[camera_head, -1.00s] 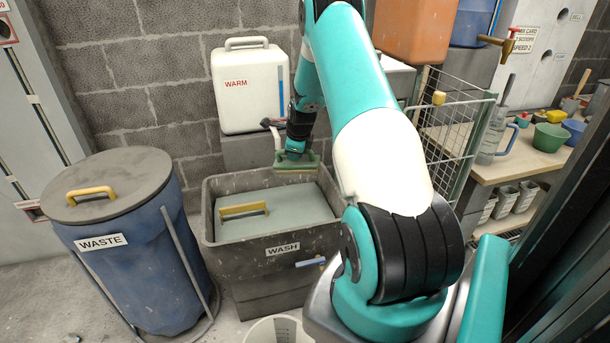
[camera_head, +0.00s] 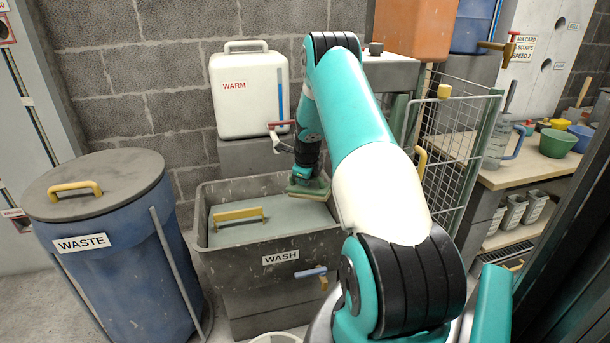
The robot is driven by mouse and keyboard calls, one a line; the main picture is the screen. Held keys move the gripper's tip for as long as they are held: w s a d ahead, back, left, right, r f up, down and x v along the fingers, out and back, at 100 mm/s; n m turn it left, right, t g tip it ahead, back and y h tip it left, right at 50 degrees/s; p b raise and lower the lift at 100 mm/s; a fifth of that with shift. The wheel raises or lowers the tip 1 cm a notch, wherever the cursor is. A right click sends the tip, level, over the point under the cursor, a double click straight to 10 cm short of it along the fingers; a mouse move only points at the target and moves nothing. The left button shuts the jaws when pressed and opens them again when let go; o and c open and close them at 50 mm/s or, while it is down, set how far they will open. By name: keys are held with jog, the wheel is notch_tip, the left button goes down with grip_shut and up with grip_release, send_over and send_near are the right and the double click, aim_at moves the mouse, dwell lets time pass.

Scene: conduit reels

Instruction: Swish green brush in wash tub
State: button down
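My gripper (camera_head: 304,178) points down at the tub's back right and is shut on the green brush (camera_head: 312,190). The brush is flat, with a green top and a paler underside, at about rim height. Whether it touches the surface is unclear. The fingertips are too small to see well.
A white WARM container (camera_head: 250,95) with a red-handled tap stands behind the tub. A blue WASTE bin (camera_head: 120,265) with a grey lid is at the left. A wire rack (camera_head: 450,150) and a bench (camera_head: 520,172) with a green bowl (camera_head: 554,141) are at the right.

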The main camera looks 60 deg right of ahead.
notch_tip(320, 180, down, 12)
jog(key=b, duration=0.6)
jog(key=shift+r, duration=0.15)
